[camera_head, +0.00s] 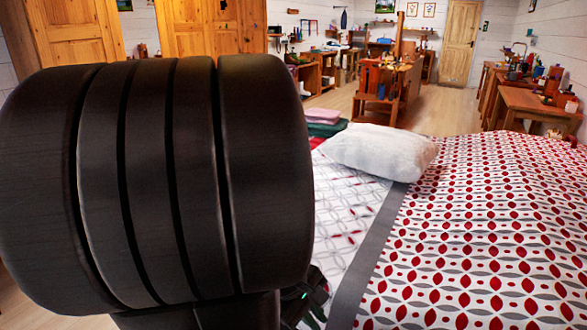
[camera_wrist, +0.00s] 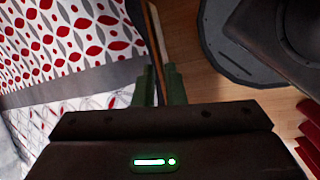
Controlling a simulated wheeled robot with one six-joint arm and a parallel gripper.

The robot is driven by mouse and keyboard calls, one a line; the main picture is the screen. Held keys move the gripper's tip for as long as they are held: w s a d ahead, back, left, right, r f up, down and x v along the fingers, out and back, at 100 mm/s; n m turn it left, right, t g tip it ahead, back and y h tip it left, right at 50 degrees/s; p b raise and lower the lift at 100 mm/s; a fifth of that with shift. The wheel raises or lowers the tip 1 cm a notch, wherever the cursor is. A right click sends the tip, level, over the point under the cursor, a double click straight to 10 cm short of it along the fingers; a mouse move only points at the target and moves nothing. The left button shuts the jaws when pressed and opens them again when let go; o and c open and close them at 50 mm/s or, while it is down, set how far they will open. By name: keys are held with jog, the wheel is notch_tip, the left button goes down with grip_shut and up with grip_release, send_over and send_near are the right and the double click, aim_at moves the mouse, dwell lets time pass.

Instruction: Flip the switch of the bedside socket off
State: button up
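The bedside socket and its switch do not show in either view. My gripper (camera_wrist: 159,68) shows in the wrist view with two greenish fingers a short gap apart and nothing seen held between them. It points down past the side of the bed, and a thin brown and dark edge shows behind the gap. In the head view only the gripper's dark body with a small green light shows, beside the bed (camera_head: 455,225). My own dark arm hides the left and centre of that view.
The bed's patterned cover (camera_wrist: 65,35) lies left of the fingers; wood floor (camera_wrist: 185,35) shows to their right. A white pillow (camera_head: 380,150) and folded cloths (camera_head: 323,120) lie at the bed's far end. Wooden wardrobes (camera_head: 205,25) and cluttered tables stand beyond.

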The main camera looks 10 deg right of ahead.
jog(key=w+n+h, duration=0.1)
jog(key=w, duration=0.1)
jog(key=w+d+r+n+h, duration=0.1)
jog(key=w+n, duration=0.1)
jog(key=w, duration=0.1)
jog(key=w+n, duration=0.2)
jog(key=shift+w+d+r+h, duration=0.2)
jog(key=shift+w+r+h, duration=0.15)
jog(key=shift+h, duration=0.05)
grip_shut()
jog(key=w+n+t+h, duration=0.2)
jog(key=w+n+h, duration=0.1)
jog(key=w+n, duration=0.4)
jog(key=w+a+r+p, duration=0.1)
jog(key=w, duration=0.2)
jog(key=shift+w, duration=0.1)
